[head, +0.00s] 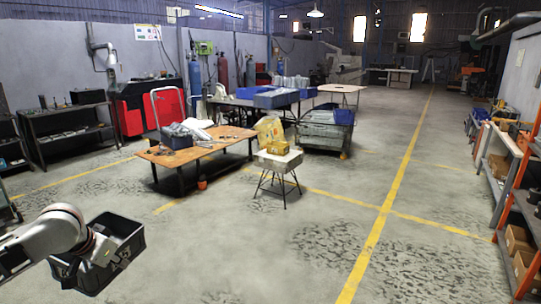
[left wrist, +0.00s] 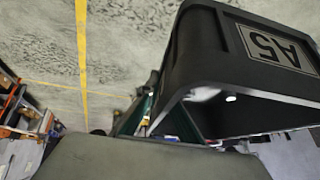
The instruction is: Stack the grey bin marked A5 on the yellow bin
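The dark grey bin (head: 128,232) is at the lower left of the head view, open side up, with dark items or shadow inside. In the left wrist view its wall carries the label A5 (left wrist: 278,47), which appears upside down. My left gripper (head: 98,252) is at the bin's near wall and appears shut on it, the bin hanging above the floor; the fingertips are partly hidden. A yellow bin-like object (head: 281,148) stands on a small pale-topped stand (head: 278,161) in mid-view, well apart from the grey bin. My right gripper is not in view.
A wooden table (head: 200,150) with clutter stands left of the stand. A grey cart (head: 325,133) with a blue bin is behind it. Shelves (head: 515,190) line the right wall. The floor between my left gripper and the stand is mostly clear.

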